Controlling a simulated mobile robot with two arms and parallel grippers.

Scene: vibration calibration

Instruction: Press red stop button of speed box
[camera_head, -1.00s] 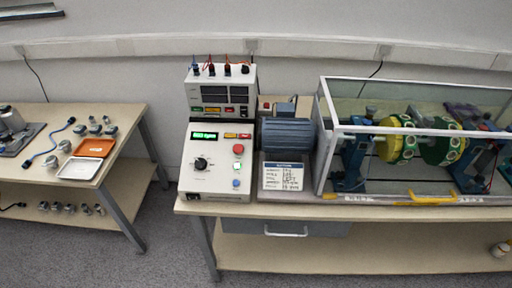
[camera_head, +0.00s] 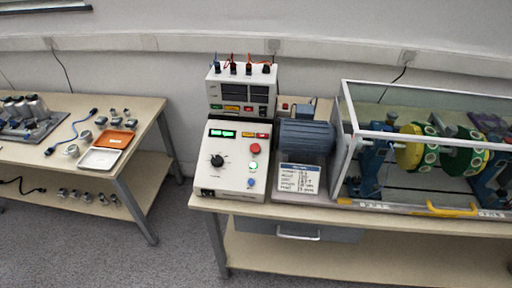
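The speed box (camera_head: 232,178) is a white sloped control box at the left end of the right-hand table. Its red stop button (camera_head: 255,149) is on the right part of its face, with a green button (camera_head: 253,166) and a blue button (camera_head: 251,183) below it. A black knob (camera_head: 217,160) is left of the buttons, and a lit green display (camera_head: 221,133) is near the top. Neither of my grippers is in view, and nothing covers the red button.
A grey motor (camera_head: 306,136) stands right of the box, behind a printed card (camera_head: 299,178). A clear enclosure (camera_head: 348,150) holds a rotor with yellow-green discs. A second table (camera_head: 149,107) with small parts stands left, with floor between the tables.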

